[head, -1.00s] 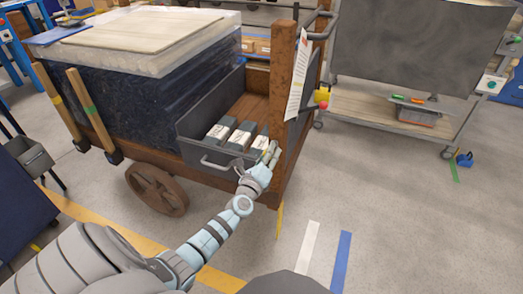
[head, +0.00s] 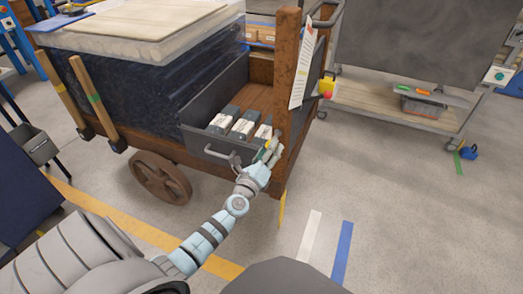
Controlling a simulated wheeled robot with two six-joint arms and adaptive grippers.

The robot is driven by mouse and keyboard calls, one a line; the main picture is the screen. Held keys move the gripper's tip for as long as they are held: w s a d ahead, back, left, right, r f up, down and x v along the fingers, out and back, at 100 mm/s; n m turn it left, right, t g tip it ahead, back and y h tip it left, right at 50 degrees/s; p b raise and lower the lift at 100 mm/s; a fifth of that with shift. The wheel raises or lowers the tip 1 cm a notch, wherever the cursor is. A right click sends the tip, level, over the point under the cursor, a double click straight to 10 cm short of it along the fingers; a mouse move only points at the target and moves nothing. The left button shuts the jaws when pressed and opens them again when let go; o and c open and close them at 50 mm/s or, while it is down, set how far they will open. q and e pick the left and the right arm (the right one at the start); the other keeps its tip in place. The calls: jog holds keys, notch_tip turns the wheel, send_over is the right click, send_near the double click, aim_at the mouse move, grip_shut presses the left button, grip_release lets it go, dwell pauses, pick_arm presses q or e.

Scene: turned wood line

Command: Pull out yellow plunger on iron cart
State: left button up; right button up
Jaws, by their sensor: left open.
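The cart (head: 290,85) is rust-brown, with a dark grey drawer-like bin (head: 190,117) pulled out at its near side. A small yellow piece (head: 267,144) shows at the bin's right end, partly hidden by my fingers; I cannot tell for sure that it is the plunger. My left gripper (head: 271,151) is open beside it, close to the brown corner post. Whether the fingers touch it is too small to tell. My right gripper is not in view.
Several grey-and-white boxes (head: 242,128) lie in the bin. A yellow box with a red button (head: 327,85) is by the post. Two wooden-handled mallets (head: 92,100) lean on the cart's left. A grey trolley (head: 400,120) stands at the right.

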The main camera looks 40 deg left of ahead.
pick_arm(q)
jog(key=v, duration=0.9)
jog(key=shift+s, duration=0.35)
jog(key=shift+d, duration=0.1)
